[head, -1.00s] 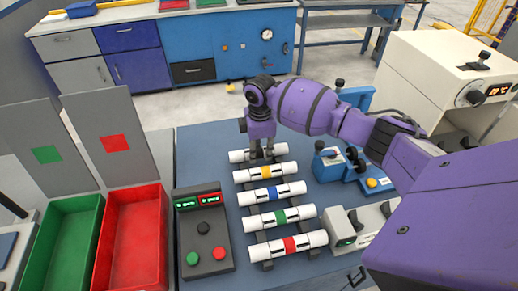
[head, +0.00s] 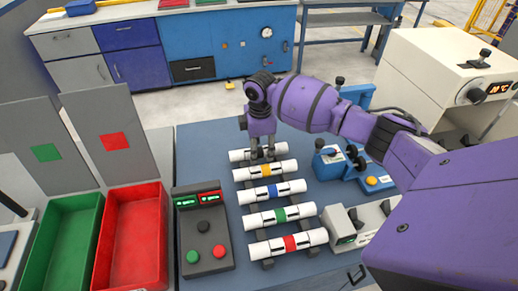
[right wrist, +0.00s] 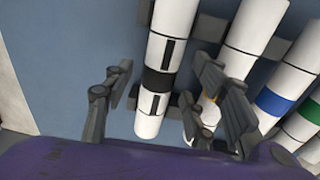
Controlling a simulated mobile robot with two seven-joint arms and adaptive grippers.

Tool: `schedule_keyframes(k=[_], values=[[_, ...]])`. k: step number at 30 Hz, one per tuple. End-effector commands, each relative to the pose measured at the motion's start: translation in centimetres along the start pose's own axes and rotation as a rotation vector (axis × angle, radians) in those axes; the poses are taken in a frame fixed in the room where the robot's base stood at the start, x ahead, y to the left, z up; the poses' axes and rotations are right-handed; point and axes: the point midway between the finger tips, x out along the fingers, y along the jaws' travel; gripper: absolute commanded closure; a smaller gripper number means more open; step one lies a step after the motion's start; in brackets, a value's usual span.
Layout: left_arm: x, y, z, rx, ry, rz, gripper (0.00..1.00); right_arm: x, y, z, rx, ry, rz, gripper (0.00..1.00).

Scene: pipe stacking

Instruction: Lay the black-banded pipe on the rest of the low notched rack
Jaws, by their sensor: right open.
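The black-banded pipe (head: 278,149) is white and lies at the far end of a row of pipes on a dark notched rack (head: 267,263). My right gripper (head: 262,153) points down over its middle and hides part of it, including its band. In the right wrist view the black-banded pipe (right wrist: 158,80) lies between the two spread fingers of my right gripper (right wrist: 163,68), with gaps on both sides. My right gripper is open. My left gripper is not in view.
Pipes with yellow (head: 262,171), blue (head: 272,191), green (head: 279,215) and red (head: 289,242) bands lie nearer on the rack. A button box (head: 204,228), a red bin (head: 132,235) and a green bin (head: 62,240) stand left. A blue clamp device (head: 328,163) stands right.

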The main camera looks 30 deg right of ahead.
Motion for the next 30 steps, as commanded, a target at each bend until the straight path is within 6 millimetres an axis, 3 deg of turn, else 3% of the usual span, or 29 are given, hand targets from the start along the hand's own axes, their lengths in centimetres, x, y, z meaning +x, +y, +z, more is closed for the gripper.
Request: schedule_keyframes(k=[9,15,21,30], values=[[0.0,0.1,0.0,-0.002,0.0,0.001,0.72,-6.7,0.1,0.0,-0.002,0.002,0.007,0.48],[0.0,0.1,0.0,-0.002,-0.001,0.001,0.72,-9.9,0.1,0.0,-0.001,0.001,0.005,0.48],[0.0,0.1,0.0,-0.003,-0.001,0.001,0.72,-11.1,0.0,0.0,-0.001,0.001,0.003,0.48],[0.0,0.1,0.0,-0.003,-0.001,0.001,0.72,-11.1,0.0,0.0,-0.001,0.001,0.002,0.48]])
